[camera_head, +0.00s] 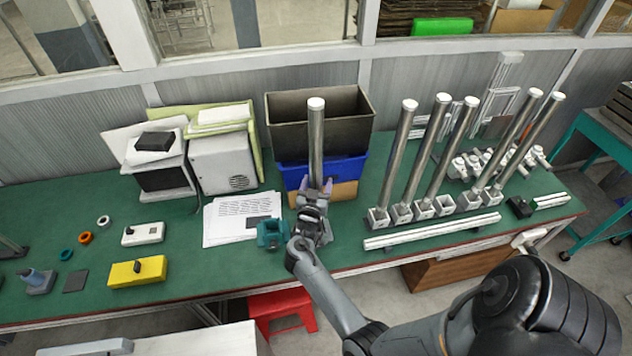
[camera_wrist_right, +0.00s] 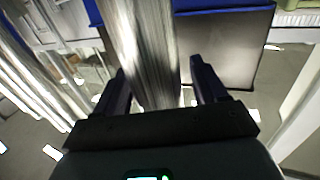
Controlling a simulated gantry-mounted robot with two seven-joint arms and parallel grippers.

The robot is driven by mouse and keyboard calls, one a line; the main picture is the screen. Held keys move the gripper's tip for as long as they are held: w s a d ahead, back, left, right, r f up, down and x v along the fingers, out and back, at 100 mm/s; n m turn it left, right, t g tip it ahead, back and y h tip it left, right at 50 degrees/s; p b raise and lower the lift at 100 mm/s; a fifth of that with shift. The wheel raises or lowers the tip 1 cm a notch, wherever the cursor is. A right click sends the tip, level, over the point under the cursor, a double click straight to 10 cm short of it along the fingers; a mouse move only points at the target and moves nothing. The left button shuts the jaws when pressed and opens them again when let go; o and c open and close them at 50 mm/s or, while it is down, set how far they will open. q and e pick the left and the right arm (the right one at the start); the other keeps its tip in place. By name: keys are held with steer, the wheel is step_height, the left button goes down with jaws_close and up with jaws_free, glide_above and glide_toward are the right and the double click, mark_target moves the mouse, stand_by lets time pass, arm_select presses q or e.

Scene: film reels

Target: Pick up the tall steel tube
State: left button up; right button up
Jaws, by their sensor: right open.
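A tall steel tube (camera_head: 316,145) with a pale top stands upright in front of the dark bin, apart from the row of other tubes. My right gripper (camera_head: 315,187) is at its lower part, with one finger on each side. In the right wrist view the tube (camera_wrist_right: 143,50) runs between the open fingers (camera_wrist_right: 160,85), with a visible gap at the right finger. The tube's base is hidden behind my gripper and wrist. My left gripper is not in view.
Several similar tubes (camera_head: 398,150) stand in square sockets to the right, behind a pale rail (camera_head: 432,231). A dark bin (camera_head: 345,135) and blue box (camera_head: 345,172) are close behind the tube. A teal block (camera_head: 271,234) and papers (camera_head: 235,222) lie left of my gripper.

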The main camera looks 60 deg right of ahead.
jaws_close()
steer(key=shift+r, duration=0.1)
steer(key=shift+r, duration=0.15)
stand_by(0.4)
